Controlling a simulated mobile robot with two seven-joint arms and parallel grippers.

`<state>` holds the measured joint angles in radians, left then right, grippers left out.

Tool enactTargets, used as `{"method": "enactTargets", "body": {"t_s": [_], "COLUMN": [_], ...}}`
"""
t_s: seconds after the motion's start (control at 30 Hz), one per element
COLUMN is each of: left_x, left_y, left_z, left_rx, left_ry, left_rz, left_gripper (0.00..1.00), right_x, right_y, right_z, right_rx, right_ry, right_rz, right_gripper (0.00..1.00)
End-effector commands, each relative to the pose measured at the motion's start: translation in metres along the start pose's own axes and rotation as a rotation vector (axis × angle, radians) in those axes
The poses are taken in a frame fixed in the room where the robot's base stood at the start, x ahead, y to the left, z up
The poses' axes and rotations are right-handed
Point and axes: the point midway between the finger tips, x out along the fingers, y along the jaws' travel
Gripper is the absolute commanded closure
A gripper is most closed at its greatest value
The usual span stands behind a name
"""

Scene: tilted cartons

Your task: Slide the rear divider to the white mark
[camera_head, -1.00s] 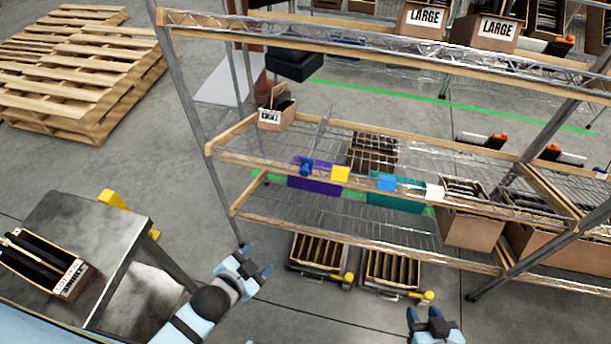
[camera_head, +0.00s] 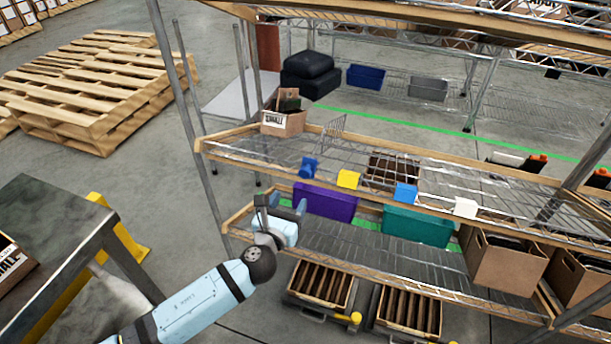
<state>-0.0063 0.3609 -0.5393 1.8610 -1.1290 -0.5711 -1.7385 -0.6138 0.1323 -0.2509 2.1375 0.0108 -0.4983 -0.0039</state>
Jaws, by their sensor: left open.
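A wire divider (camera_head: 334,132) stands upright at the rear left of the middle shelf (camera_head: 240,152), behind the front rail. A white block (camera_head: 466,207) sits on the shelf's front edge to the right, far from the divider. A blue block (camera_head: 308,168), a yellow block (camera_head: 348,179) and another blue block (camera_head: 405,193) sit along the same edge. My left gripper (camera_head: 283,208) is open and empty. In the picture it is left of the purple bin, below the middle shelf's front edge and apart from the divider. My right gripper is out of view.
A small carton (camera_head: 284,122) stands at the shelf's left end. Purple (camera_head: 325,202) and teal (camera_head: 417,226) bins show below the front edge. A brown carton (camera_head: 505,264) is at right. A dark table (camera_head: 60,225) is at left. Much of the middle shelf's wire surface is bare.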

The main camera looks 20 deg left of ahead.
Motion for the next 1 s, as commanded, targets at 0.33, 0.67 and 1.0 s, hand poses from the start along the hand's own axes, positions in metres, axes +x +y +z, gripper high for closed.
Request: {"method": "enactTargets", "body": {"t_s": [0.33,0.67,1.0], "left_x": [0.075,0.112,0.114], "left_y": [0.000,0.000,0.000], "left_z": [-0.001,-0.001,-0.001], "left_rx": [-0.004,-0.005,-0.005], "left_ry": [0.000,0.001,0.002], "left_rz": [0.001,0.000,-0.001], "left_gripper": [0.40,0.40,0.44], "right_x": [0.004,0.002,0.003], "right_y": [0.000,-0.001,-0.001], "right_z": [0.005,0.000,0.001], "right_rx": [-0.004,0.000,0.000], "right_ry": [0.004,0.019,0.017], "right_rz": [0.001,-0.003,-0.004], "right_gripper": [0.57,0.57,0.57]}}
